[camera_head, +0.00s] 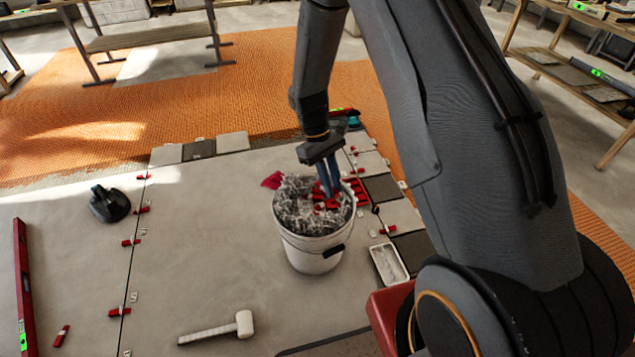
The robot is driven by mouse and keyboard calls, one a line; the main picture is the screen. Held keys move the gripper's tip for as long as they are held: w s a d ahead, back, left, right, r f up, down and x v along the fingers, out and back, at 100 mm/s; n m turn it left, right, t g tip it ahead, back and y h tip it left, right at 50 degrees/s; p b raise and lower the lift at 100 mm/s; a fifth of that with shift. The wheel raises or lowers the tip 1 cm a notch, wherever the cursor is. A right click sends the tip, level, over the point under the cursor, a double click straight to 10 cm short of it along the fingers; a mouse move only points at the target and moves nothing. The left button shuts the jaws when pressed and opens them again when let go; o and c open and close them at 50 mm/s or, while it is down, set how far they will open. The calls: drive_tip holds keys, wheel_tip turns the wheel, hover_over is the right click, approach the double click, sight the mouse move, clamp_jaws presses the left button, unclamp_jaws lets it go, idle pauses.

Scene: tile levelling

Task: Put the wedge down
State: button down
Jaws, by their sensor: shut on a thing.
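My gripper (328,181) points down at the white bucket (312,254), its fingers at the right part of the bucket's opening. The bucket is filled with grey clips, with several red wedges (325,205) lying on top. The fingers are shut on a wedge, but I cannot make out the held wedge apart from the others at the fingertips. More red wedges (355,188) show just right of the bucket, and one red piece (272,180) is at its upper left rim.
A white mallet (222,328) lies in front of the bucket. A black suction cup (109,204) and a red level (22,285) are at left. Wedges sit along the tile joints. A small white tray (389,263) is at right. Tile between bucket and left joint is clear.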

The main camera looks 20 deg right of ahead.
drive_tip(key=w+f+n+t+h+b, duration=0.2)
drive_tip(key=w+f+n+t+b, duration=0.2)
drive_tip(key=w+f+n+b, duration=1)
drive_tip(key=shift+m, duration=0.7)
drive_tip(key=f+b, duration=0.2)
drive_tip(key=f, duration=0.1)
drive_tip(key=w+f+b, duration=0.1)
drive_tip(key=f+b, duration=0.4)
drive_tip(key=f, duration=0.1)
drive_tip(key=shift+w+d, duration=0.2)
drive_tip(key=shift+d, duration=0.05)
drive_tip(key=c, duration=1.6)
unclamp_jaws()
